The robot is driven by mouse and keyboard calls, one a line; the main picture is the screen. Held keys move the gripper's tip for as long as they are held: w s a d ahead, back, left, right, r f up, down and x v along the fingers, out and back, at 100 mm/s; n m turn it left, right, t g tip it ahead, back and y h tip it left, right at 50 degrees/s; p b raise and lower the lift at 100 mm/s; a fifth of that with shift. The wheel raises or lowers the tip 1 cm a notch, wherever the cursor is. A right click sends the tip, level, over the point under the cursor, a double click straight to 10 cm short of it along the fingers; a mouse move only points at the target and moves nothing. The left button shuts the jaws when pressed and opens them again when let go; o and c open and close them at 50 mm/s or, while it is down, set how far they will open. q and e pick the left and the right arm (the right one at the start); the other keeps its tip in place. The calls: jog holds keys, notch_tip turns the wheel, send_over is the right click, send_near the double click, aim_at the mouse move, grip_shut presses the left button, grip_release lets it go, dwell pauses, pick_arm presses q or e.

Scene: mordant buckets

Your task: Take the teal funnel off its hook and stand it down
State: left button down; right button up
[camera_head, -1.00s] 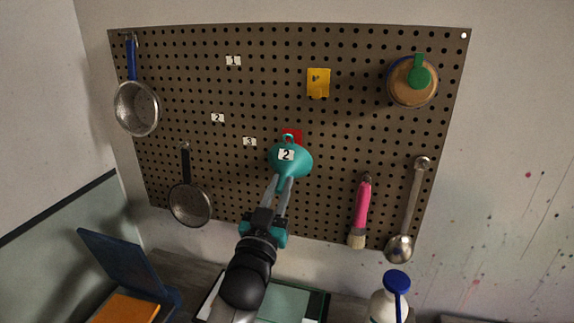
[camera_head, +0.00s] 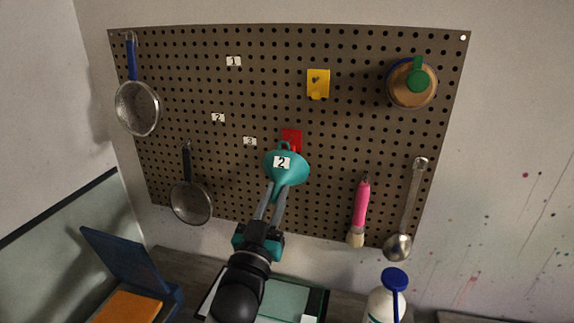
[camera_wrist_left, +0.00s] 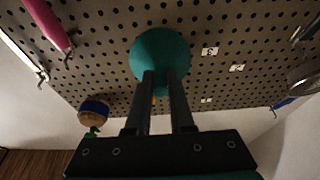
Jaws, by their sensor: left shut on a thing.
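The teal funnel (camera_head: 297,171), with a white label marked 2, is in front of the brown pegboard (camera_head: 330,130), wide mouth up and spout down. My left gripper (camera_head: 274,188) is shut on its lower part, reaching from below. The funnel's small top loop overlaps the lower part of the red hook (camera_head: 292,135); I cannot tell whether they touch. In the left wrist view the funnel (camera_wrist_left: 160,52) is round and teal beyond the fingertips (camera_wrist_left: 160,76), which hide its lower part. My right gripper is not in view.
Near the funnel hang a pink-handled brush (camera_head: 361,206), a metal spoon (camera_head: 408,210) and a dark pan (camera_head: 190,202). A yellow hook (camera_head: 318,83) is empty. Below stand a white bottle with a blue top (camera_head: 388,301), a green-edged tray (camera_head: 325,302) and a blue open box (camera_head: 125,262).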

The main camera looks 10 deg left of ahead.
pick_arm(q)
jog(key=shift+s+p, duration=0.7)
jog(key=shift+s, duration=1.45)
jog(key=shift+f, duration=0.1)
